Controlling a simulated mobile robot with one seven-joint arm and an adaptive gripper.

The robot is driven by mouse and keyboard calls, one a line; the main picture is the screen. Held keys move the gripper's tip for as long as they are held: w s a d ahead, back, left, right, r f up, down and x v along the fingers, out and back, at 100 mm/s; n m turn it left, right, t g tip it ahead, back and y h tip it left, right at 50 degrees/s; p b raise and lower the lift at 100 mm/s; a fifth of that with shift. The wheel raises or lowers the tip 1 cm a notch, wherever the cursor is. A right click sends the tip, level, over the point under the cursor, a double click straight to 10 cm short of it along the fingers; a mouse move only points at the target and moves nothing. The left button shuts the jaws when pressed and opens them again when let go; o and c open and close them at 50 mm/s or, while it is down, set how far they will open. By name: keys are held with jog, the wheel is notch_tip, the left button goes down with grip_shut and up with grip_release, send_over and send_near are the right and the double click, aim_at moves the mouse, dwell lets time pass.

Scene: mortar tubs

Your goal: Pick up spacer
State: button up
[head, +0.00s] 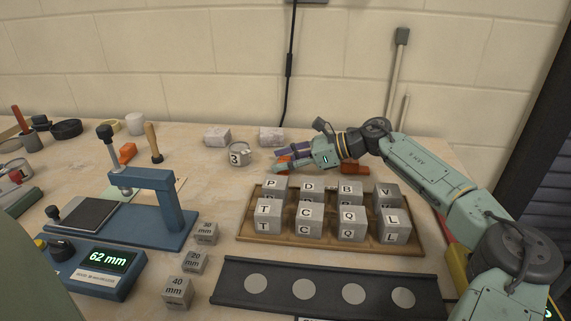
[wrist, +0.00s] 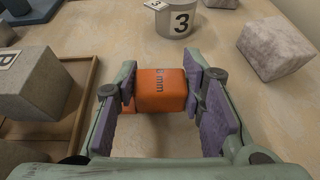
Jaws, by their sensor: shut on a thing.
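An orange spacer (wrist: 160,90) with partly readable "mm" lettering sits between the purple finger pads of my gripper (wrist: 168,92) in the wrist view. My gripper is shut on it. In the head view my gripper (head: 284,160) reaches in from the right, low over the table behind the wooden tray, with orange showing at its fingertips (head: 283,170). I cannot tell whether the spacer touches the table. Grey blocks marked 30 mm (head: 205,233), 20 mm (head: 194,262) and 40 mm (head: 177,291) stand left of the tray.
Lettered grey cubes stand on the wooden tray (head: 245,236). A grey cylinder marked 3 (head: 238,155) and two rough blocks (head: 217,136) (head: 271,136) stand near my gripper. A black strip (head: 235,283) lies in front. A blue press (head: 160,190) and 62 mm display (head: 106,257) are left.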

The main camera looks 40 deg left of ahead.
aim_at(286, 160)
notch_tip(286, 160, up, 8)
jog(key=p, duration=0.3)
jog(key=shift+d+f, duration=0.1)
jog(key=shift+f, duration=0.05)
jog(key=shift+w+d+f+b, duration=0.15)
jog(key=shift+w+d+f, duration=0.2)
jog(key=shift+w+d, duration=1.7)
jog(key=shift+w+d+f+b, duration=0.3)
jog(key=shift+w+d, duration=0.5)
jog(key=shift+d, duration=2.35)
jog(key=shift+w+d+f+b, duration=0.1)
jog(key=shift+w+d+f, duration=0.35)
jog(key=shift+w+d, duration=1.6)
